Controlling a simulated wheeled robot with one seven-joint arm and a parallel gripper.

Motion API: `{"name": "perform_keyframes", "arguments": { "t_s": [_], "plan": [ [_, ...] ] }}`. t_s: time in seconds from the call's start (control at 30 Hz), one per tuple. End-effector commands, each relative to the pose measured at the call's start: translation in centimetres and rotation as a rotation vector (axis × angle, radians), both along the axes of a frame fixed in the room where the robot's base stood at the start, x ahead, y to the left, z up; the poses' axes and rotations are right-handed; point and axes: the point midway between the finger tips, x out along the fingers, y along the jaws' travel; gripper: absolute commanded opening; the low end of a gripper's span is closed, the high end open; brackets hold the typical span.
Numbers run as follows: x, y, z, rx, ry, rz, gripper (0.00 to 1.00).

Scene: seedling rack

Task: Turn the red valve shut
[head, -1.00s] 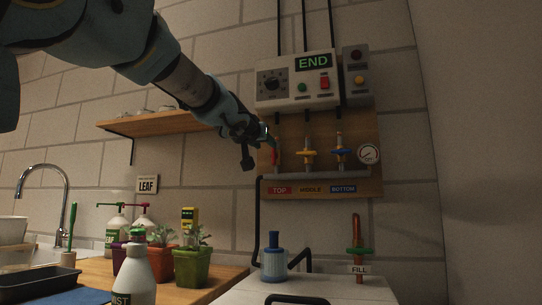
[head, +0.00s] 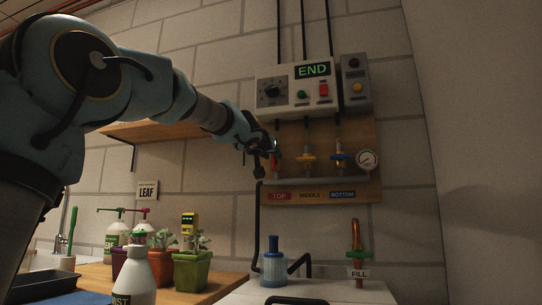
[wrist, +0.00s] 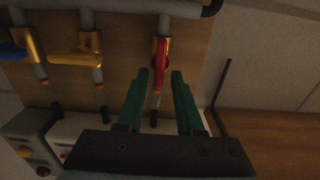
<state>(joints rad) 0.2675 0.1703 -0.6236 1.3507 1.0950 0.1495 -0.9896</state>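The red valve handle (head: 275,162) is the left one of three on the wooden board, above the TOP label (head: 280,196). In the wrist view the red handle (wrist: 160,58) lies in line with its pipe. My gripper (head: 268,148) is at this valve. In the wrist view my gripper (wrist: 160,73) has its green fingers apart, one on each side of the handle's lower end. A gap shows between handle and fingers, so I see no grip. In the head view my gripper partly hides the upper part of the valve.
The yellow valve handle (head: 308,158) and blue valve handle (head: 340,157) sit crosswise to the right, by a gauge (head: 367,159). A control box (head: 298,85) reading END is above. A wooden shelf (head: 150,131) is on the left. Pots and bottles stand on the counter below.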

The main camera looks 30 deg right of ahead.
Motion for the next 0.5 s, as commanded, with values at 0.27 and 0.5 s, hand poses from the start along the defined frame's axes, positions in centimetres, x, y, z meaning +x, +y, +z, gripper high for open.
{"name": "perform_keyframes", "arguments": {
  "t_s": [0.27, 0.5],
  "plan": [
    [0.02, 0.02, -0.03, 0.001, 0.001, 0.001, 0.03],
    [0.08, 0.09, -0.04, 0.001, 0.001, 0.002, 0.0]
  ]
}}
